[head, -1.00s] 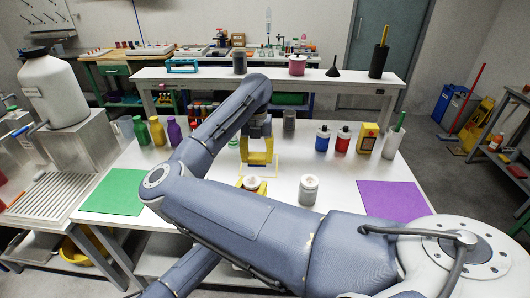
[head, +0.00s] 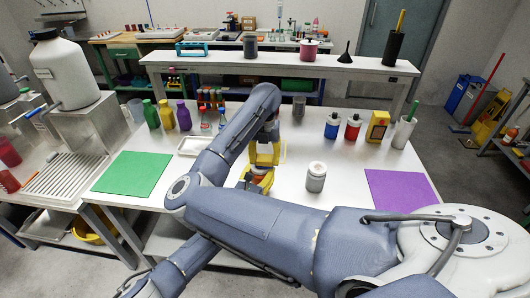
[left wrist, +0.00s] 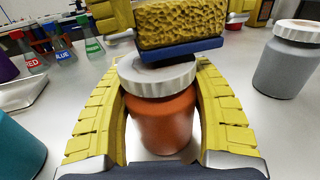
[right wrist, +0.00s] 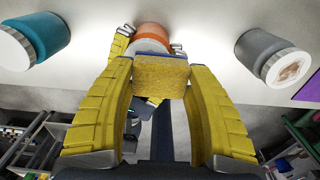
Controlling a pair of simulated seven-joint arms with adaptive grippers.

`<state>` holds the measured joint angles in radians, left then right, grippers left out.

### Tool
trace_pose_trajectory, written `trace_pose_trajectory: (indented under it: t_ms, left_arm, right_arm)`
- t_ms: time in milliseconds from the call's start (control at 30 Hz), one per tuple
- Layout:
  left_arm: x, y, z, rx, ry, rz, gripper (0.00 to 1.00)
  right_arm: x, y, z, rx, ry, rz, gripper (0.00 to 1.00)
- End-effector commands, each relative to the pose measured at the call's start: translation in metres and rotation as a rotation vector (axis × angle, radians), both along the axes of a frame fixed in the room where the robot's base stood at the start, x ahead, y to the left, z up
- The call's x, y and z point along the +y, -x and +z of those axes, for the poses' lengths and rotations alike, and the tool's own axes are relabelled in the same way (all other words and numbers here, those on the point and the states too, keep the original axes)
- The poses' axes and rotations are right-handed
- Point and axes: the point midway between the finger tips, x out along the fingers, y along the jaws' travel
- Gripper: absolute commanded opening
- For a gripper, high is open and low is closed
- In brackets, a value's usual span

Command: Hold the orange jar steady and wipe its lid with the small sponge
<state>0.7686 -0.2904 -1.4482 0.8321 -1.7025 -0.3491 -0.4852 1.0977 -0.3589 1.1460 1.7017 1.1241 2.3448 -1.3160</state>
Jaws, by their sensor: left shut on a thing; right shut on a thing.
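The orange jar (left wrist: 165,122) with a white ribbed lid (left wrist: 158,82) stands upright between the yellow fingers of my left gripper (left wrist: 163,125), which is shut around its body. My right gripper (right wrist: 160,100) is shut on the small sponge (right wrist: 160,76). The sponge, yellow with a blue backing, also shows in the left wrist view (left wrist: 182,26), blue side down over the far part of the lid. I cannot tell whether it touches the lid. In the head view my right gripper (head: 265,155) is just above my left gripper (head: 257,181); the jar is mostly hidden there.
A grey jar (head: 316,178) stands right of the grippers. A teal jar (right wrist: 36,38) stands on the other side. A green mat (head: 133,171), a purple mat (head: 400,190) and a white tray (head: 194,146) lie on the table. Bottles and flasks line its back.

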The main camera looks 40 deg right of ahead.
Motion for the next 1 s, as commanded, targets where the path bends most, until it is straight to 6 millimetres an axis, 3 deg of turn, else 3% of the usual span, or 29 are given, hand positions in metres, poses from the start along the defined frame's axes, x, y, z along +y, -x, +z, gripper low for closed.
trace_pose_trajectory:
  t_ms: [33, 100, 467, 1000]
  left_arm:
    - [0.0, 0.0, 0.0, 0.0, 0.0, 0.0, 0.26]
    - [0.0, 0.0, 0.0, 0.0, 0.0, 0.0, 0.26]
    - [0.0, 0.0, 0.0, -0.001, 0.001, -0.001, 0.25]
    - [0.0, 0.0, 0.0, -0.001, 0.001, 0.001, 0.25]
  right_arm:
    - [-0.001, 0.002, -0.01, 0.006, 0.001, 0.001, 0.3]
    - [0.005, -0.005, -0.006, 0.002, 0.001, 0.003, 0.26]
    - [0.025, -0.026, -0.008, 0.002, -0.001, 0.001, 0.26]
    - [-0.002, 0.002, -0.008, 0.003, 0.0, -0.003, 0.26]
